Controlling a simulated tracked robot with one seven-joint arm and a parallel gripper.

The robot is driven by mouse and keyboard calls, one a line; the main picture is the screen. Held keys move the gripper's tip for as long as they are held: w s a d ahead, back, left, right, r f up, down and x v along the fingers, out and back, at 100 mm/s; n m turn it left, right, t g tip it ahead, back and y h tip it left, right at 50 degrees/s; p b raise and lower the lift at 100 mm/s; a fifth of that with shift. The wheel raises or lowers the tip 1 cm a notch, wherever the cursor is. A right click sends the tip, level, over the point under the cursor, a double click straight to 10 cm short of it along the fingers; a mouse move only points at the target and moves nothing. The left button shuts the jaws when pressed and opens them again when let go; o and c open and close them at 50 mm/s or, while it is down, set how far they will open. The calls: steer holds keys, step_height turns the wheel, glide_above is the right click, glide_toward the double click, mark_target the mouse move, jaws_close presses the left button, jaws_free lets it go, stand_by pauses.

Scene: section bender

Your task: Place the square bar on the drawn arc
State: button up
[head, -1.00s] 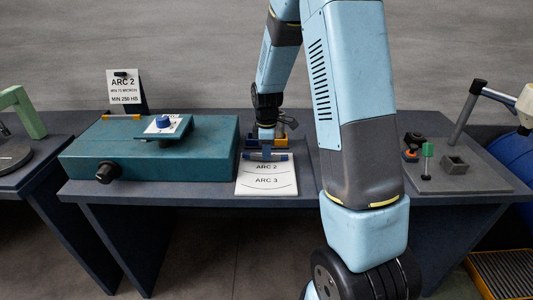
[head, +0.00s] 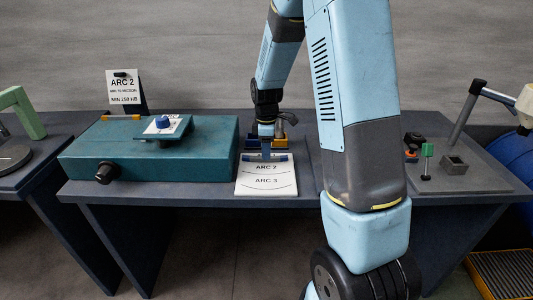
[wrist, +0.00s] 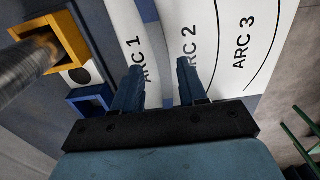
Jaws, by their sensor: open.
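My gripper (head: 266,154) is over the bar's middle. In the wrist view my open gripper (wrist: 157,72) has one finger on each side of the bar, apart from it. A sign (head: 125,88) behind reads ARC 2.
A teal box (head: 85,158) with a knob stands left of the sheet. Yellow (wrist: 72,35) and blue (wrist: 90,98) square holders are close behind my gripper. A board (head: 485,181) with small parts is on the right. The table's front edge is just below the sheet.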

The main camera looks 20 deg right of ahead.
step_height(320, 180, up, 10)
steer(key=s+r+m+t, duration=0.3)
steer(key=s+r+m, duration=0.4)
steer(key=s+r, duration=0.55)
steer(key=s+r+m+t, duration=0.2)
steer(key=s+m, duration=0.5)
steer(key=s, duration=0.8)
steer(key=shift+s+r+t, duration=0.3)
steer(key=shift+s+r, duration=0.1)
steer(key=shift+r, duration=0.35)
